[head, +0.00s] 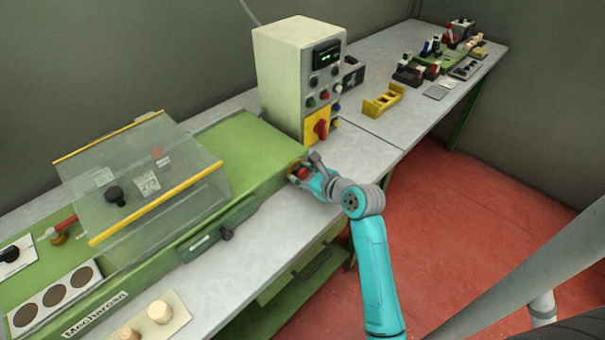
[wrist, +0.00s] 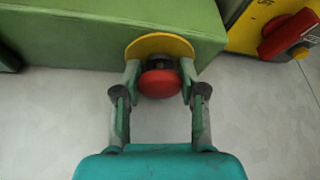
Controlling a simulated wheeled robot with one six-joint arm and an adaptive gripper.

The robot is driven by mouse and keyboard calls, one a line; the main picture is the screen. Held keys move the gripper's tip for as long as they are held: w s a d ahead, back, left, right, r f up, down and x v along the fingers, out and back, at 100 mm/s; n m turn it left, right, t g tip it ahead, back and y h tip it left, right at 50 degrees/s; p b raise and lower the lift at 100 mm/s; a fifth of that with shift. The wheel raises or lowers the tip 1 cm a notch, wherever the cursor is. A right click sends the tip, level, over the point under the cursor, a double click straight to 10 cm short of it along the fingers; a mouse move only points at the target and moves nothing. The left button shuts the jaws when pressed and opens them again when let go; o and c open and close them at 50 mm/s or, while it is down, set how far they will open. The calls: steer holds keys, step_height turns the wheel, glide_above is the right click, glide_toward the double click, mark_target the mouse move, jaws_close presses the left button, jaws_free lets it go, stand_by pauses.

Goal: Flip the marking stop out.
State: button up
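My gripper (head: 305,172) is at the right end of the green machine bed. In the wrist view, its two fingers (wrist: 160,85) are apart, one on each side of a red mushroom button (wrist: 160,83) on a yellow disc (wrist: 160,46). The fingertips are close to the button's sides; I cannot tell whether they touch it. No part is labelled as the marking stop. A red lever (head: 67,223) on an orange-brown base stands at the machine's left, far from my gripper.
A clear guard (head: 140,180) with yellow edges covers the middle of the green bed (head: 240,150). A control box (head: 283,75) with a red-and-yellow switch (head: 320,127) stands behind my gripper.

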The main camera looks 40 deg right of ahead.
steer(key=shift+s, duration=0.7)
jaws_close()
steer(key=o, duration=1.2)
jaws_free()
steer(key=shift+o, duration=0.2)
steer(key=v, duration=1.2)
steer(key=shift+f, duration=0.1)
